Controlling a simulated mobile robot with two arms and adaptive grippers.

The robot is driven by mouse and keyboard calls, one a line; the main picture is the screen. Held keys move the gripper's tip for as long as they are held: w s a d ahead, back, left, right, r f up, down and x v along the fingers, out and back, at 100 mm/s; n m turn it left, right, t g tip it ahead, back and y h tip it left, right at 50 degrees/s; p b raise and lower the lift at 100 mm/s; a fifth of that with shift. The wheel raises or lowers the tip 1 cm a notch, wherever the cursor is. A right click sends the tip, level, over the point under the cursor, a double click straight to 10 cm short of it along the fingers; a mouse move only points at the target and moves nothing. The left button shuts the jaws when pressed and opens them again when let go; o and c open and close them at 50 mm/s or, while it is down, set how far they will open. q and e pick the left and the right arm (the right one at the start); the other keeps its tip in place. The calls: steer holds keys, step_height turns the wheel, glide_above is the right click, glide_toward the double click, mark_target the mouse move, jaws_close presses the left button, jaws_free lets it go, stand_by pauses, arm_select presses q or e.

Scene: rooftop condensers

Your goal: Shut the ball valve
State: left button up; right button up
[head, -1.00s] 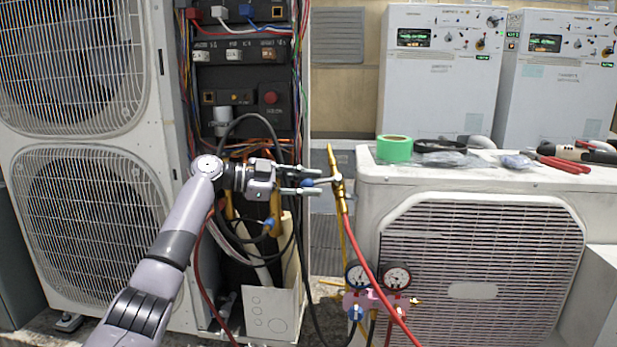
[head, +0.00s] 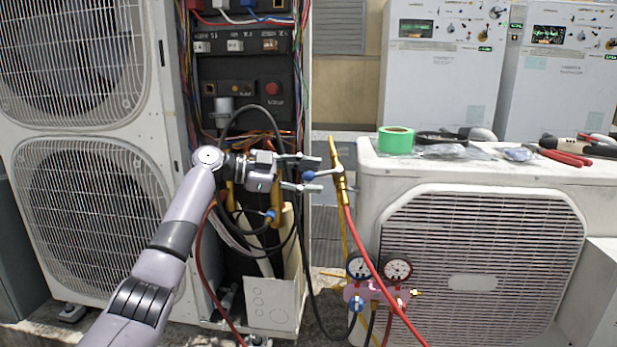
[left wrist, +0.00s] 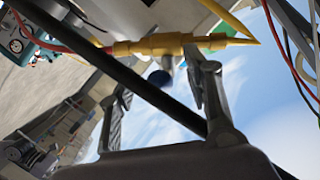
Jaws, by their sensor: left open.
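The ball valve (head: 340,182) is a brass body on a yellow line, with a red hose running down from it. Its lever sticks out to the left, across the line, and ends in a blue tip (head: 308,175). My left gripper (head: 312,174) is open, its two fingers on either side of the lever tip. In the left wrist view the brass valve body (left wrist: 160,45) lies beyond the fingertips, and the dark blue tip (left wrist: 160,78) is between the fingers with space around it. My right gripper is not in view.
A manifold with two gauges (head: 378,268) hangs below the valve. A white condenser (head: 480,260) stands at right, with green tape (head: 395,142) and tools on top. An open wiring cabinet (head: 245,65) is behind my left arm. A black hose (left wrist: 110,75) crosses the left wrist view.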

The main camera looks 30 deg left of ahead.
arm_select(q)
steer(key=v, duration=1.2)
